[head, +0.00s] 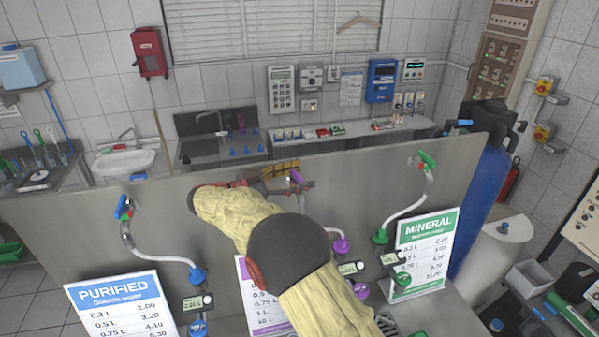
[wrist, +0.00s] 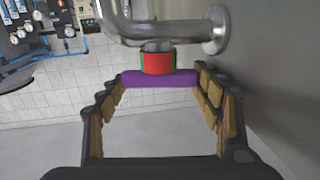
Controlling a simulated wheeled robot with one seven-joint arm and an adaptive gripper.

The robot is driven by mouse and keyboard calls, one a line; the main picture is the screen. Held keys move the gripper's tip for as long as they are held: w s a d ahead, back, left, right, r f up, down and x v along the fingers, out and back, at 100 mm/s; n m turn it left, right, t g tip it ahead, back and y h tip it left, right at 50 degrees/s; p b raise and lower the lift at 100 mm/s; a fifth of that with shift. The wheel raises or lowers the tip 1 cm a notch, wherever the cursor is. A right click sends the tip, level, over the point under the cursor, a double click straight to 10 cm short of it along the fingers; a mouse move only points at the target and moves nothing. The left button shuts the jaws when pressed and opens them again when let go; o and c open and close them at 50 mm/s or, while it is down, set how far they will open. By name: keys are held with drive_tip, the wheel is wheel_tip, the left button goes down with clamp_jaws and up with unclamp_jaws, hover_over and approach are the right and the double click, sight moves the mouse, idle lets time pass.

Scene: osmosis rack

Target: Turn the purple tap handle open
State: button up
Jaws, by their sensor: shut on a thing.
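The purple tap handle (head: 296,177) shows near the top of the steel panel, at the far end of my arm. In the wrist view the handle (wrist: 160,91) is a purple bar lying crosswise, with a red and green collar (wrist: 157,63) just beyond it under a metal pipe. My gripper (wrist: 158,88) has one padded finger at each end of the bar and is shut on it. In the head view my gripper (head: 277,181) is partly hidden by my yellow-covered arm. The exact contact at the fingertips is hard to see.
A blue-handled tap (head: 123,208) stands on the left and a green-handled tap (head: 427,160) on the right, each with a hose. The steel panel (wrist: 265,95) is close on the right in the wrist view. PURIFIED (head: 122,305) and MINERAL (head: 425,250) price signs stand in front.

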drive_tip(key=shift+m+g+h+p, duration=0.4)
drive_tip(key=shift+m+g, duration=0.4)
drive_tip(key=shift+g, duration=0.4)
drive_tip(key=shift+s+r+m+g, duration=0.2)
drive_tip(key=shift+m+g, duration=0.1)
drive_tip(key=shift+g, duration=0.1)
drive_tip(key=o, duration=1.2)
drive_tip(key=shift+d, duration=0.1)
drive_tip(key=shift+t, duration=0.3)
